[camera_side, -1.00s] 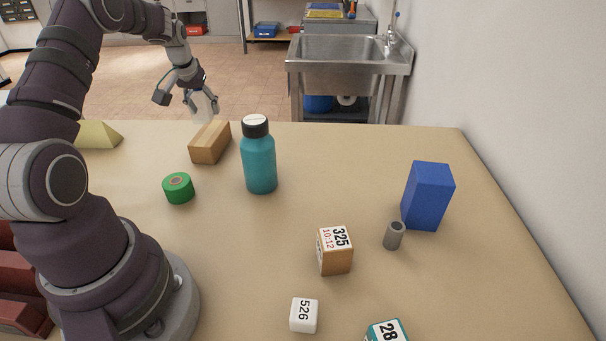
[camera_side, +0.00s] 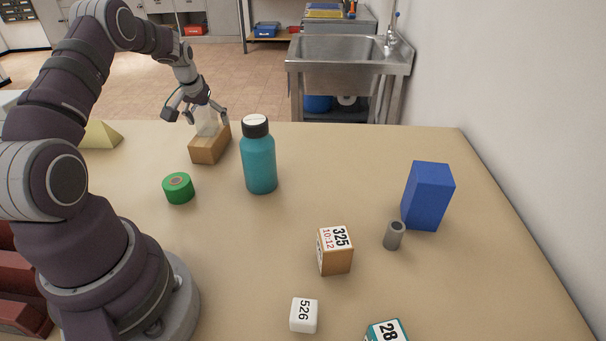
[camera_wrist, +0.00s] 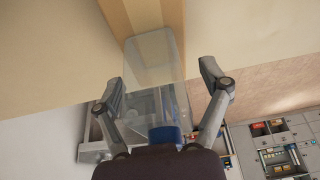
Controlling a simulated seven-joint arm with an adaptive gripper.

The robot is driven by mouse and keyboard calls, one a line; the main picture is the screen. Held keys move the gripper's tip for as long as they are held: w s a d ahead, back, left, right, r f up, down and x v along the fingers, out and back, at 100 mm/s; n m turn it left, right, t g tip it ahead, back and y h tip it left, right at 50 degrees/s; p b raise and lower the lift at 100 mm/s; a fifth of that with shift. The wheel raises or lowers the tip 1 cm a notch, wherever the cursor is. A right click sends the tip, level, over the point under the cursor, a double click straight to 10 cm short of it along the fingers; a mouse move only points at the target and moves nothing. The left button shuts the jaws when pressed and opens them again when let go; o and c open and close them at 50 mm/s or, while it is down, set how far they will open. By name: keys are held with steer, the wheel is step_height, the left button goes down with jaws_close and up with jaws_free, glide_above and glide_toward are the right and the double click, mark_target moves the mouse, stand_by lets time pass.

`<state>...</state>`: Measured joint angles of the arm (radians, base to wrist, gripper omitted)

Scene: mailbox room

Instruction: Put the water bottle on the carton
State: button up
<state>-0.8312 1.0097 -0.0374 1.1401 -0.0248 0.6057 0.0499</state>
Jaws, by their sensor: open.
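A clear water bottle (camera_side: 207,122) with a blue cap (camera_wrist: 165,135) stands on the long tan carton (camera_side: 209,151) at the back left of the table. In the wrist view the bottle's clear body (camera_wrist: 152,65) has its base end against the carton (camera_wrist: 155,17). My gripper (camera_side: 196,114) is around the bottle, and its fingers are open. In the wrist view there is a gap between the bottle and each finger of my gripper (camera_wrist: 161,80). The cap is hard to see in the side view.
A teal bottle (camera_side: 259,163) stands just right of the carton, and a green roll (camera_side: 178,188) lies in front. A yellow wedge (camera_side: 101,135) is left. A blue box (camera_side: 427,196), grey cylinder (camera_side: 394,236) and numbered cube (camera_side: 334,251) are farther right. The table's back edge is close behind the carton.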

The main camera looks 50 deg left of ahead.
steer(key=v, duration=1.2)
steer(key=w+d+r+m, duration=0.15)
steer(key=d+r, duration=0.25)
steer(key=d, duration=0.4)
steer(key=s+d+m+t+h, duration=0.1)
steer(key=s+d+m, duration=0.2)
steer(key=d, duration=0.6)
steer(key=s+d+m+t+h, duration=0.1)
steer(key=s+d+m+h, duration=0.1)
steer(key=s+d+m, duration=0.2)
steer(key=s+d, duration=0.3)
steer(key=d, duration=0.2)
steer(key=shift+s+d, duration=0.15)
steer(key=shift+d, duration=0.2)
steer(key=shift+r+m, duration=0.1)
steer(key=shift+m, duration=0.15)
